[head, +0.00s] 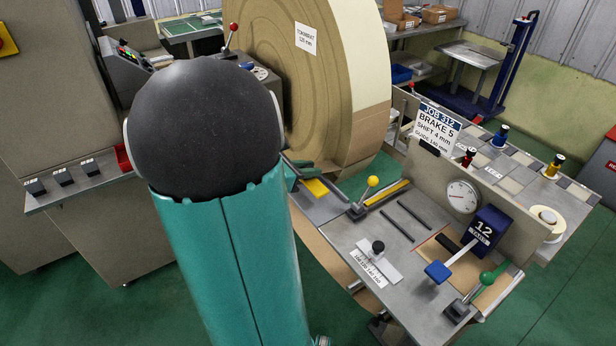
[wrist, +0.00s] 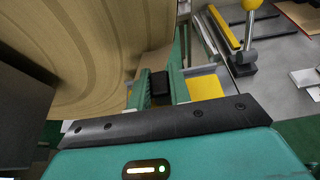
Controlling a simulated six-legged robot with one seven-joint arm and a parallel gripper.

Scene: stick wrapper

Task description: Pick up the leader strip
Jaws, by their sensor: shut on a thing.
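The leader strip (wrist: 152,63) shows in the wrist view as a tan flap of paper beside the big roll, at the far end of my fingers. My gripper (wrist: 161,84) has its green fingers on either side of a dark block and is shut on the strip; the exact contact is hard to see. In the head view my gripper (head: 302,170) is low beside the paper roll (head: 290,75), mostly hidden behind my own arm. The strip's held end cannot be made out there.
A yellow plate (head: 317,187) lies just right of my fingers. The metal bench (head: 385,235) carries a yellow-knobbed lever (head: 372,182), a black-knobbed slide (head: 377,248), a blue stamp marked 12 (head: 490,228) and a green-knobbed lever (head: 487,278). A gauge panel (head: 462,196) stands behind.

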